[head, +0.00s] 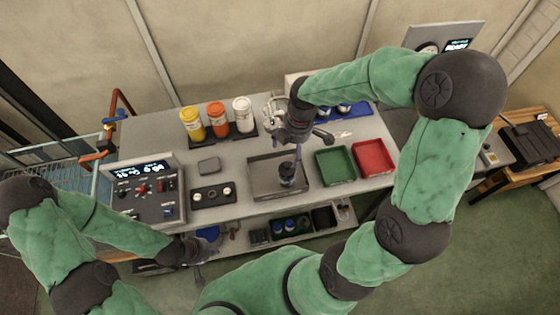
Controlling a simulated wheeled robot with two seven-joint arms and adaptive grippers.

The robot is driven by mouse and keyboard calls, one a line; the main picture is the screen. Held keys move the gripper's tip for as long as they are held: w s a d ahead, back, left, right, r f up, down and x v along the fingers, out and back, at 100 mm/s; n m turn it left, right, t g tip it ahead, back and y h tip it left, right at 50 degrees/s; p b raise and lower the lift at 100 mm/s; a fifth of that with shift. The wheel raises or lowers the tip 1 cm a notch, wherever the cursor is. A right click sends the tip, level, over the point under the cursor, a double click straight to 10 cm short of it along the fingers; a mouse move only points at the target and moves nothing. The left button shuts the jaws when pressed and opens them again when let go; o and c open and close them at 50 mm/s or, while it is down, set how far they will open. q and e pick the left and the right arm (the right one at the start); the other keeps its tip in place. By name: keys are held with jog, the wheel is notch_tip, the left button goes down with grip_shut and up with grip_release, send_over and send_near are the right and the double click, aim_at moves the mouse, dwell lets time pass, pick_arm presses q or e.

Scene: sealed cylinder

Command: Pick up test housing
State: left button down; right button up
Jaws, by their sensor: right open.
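A small dark cylinder (287,172), which looks like the test housing, stands in the shallow grey tray (262,186) at the middle of the bench. My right gripper (301,137) is above and behind it, over the back of the tray, pointing down. Its fingers are spread, and no held object shows between them. A gap seems to separate it from the cylinder. My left gripper (196,268) hangs low by the bench's front edge, left of the tray and away from the cylinder. Its fingers are too small and dark to read.
Green (335,166) and red (373,158) trays sit right of the grey tray. Yellow, orange and white bottles (217,120) stand behind on the left. A control box (148,190) is at far left. A silvery fixture (274,110) is partly hidden behind my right gripper.

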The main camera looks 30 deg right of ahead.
aim_at(288, 164)
jog(key=shift+w+f, duration=0.65)
notch_tip(288, 164, down, 8)
jog(key=shift+s+f+b, duration=0.15)
jog(key=shift+f+b, duration=0.05)
jog(key=shift+b, duration=0.75)
jog(key=shift+a+f, duration=0.15)
jog(key=shift+f, duration=0.25)
jog(key=shift+a+f+b, duration=0.15)
jog(key=shift+f+b, duration=0.25)
jog(key=shift+f, duration=0.85)
jog(key=shift+a+f+b, duration=0.15)
jog(key=shift+f+b, duration=0.2)
jog(key=shift+f, duration=0.9)
pick_arm(q)
jog(key=f, duration=0.3)
jog(key=shift+w+f, duration=0.15)
jog(key=shift+w, duration=0.25)
pick_arm(e)
jog(key=c, duration=1.7)
jog(key=shift+r, duration=0.1)
